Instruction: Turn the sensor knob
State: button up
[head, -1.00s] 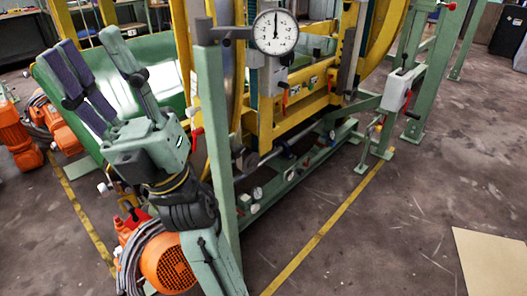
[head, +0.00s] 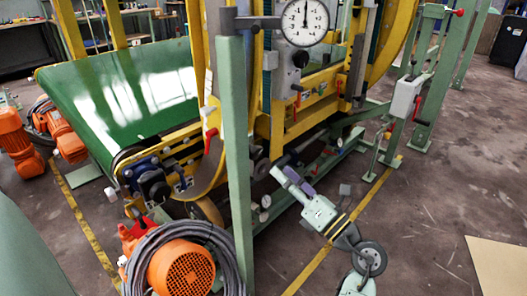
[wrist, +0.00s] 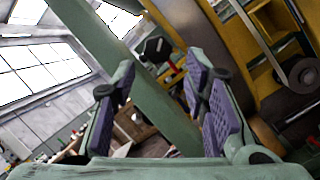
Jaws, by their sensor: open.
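A dark round knob (head: 300,59) sits on a grey box below the white dial gauge (head: 305,21) in the head view; I cannot tell for sure that it is the sensor knob. My gripper (head: 292,182) is low in front of the machine's green base rail, well below and apart from that knob. In the wrist view my gripper (wrist: 157,85) has its purple-padded fingers spread with nothing held between them. A black knob-like part (wrist: 155,48) shows beyond the fingers, and a grey disc (wrist: 303,72) is at the right.
A green post (head: 236,160) stands left of my gripper and also crosses the wrist view (wrist: 125,70). An orange motor (head: 180,268) with coiled cable is at lower left. A grey box with a red lever (head: 405,98) is at right. The floor at right is mostly clear.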

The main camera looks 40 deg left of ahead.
aim_at(259, 153)
jog(key=p+x, duration=0.2)
jog(key=x, duration=0.8)
jog(key=shift+s, duration=0.1)
jog(key=shift+c, duration=0.5)
jog(key=shift+r, duration=0.1)
jog(key=c, duration=0.8)
